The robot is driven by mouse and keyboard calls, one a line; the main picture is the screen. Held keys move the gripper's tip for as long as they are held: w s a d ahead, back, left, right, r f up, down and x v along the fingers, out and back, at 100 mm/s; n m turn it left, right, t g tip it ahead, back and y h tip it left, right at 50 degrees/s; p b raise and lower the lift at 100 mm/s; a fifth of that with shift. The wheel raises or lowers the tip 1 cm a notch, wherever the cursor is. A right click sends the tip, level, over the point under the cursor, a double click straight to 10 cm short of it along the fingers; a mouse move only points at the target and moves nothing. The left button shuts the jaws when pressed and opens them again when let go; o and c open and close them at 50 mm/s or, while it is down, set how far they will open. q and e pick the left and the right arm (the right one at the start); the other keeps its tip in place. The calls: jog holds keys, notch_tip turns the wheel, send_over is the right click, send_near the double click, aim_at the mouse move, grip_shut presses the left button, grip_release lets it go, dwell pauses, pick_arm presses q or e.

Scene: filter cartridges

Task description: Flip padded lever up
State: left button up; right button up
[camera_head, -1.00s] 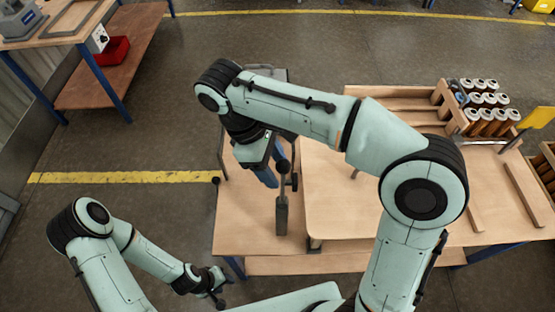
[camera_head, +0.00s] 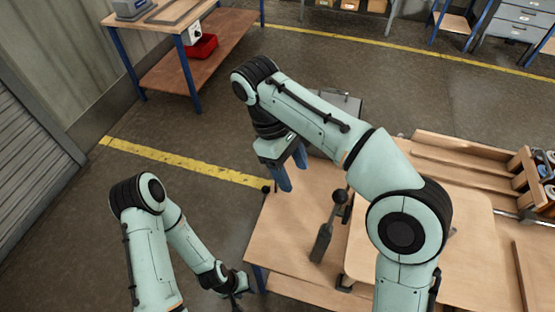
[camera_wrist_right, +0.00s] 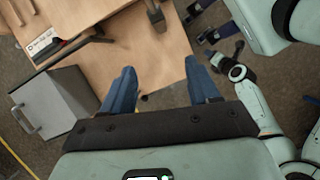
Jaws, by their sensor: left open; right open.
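A dark lever with a black ball (camera_head: 340,196) at one end and a flat grey padded end (camera_head: 321,243) lies over the wooden table, left of the raised board. My right gripper (camera_head: 291,175), with blue fingers, is open and empty above the table's left part, up and left of the lever and apart from it. In the right wrist view its fingers (camera_wrist_right: 161,88) are spread, with the table edge and floor between them. What looks like the padded end (camera_wrist_right: 155,16) shows at the top there. My left gripper (camera_head: 238,284) is low, off the table's left side, over the floor.
A second black ball (camera_head: 267,189) sits at the table's left edge. A grey box with a handle (camera_wrist_right: 55,105) stands beside the table. Wooden racks with cartridges (camera_head: 548,178) are at the right. A bench with a red bin (camera_head: 202,46) is far off.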

jog(key=shift+w+a, duration=0.45)
jog(key=shift+a, duration=0.35)
jog(key=shift+w+a, duration=0.45)
jog(key=shift+a, duration=0.35)
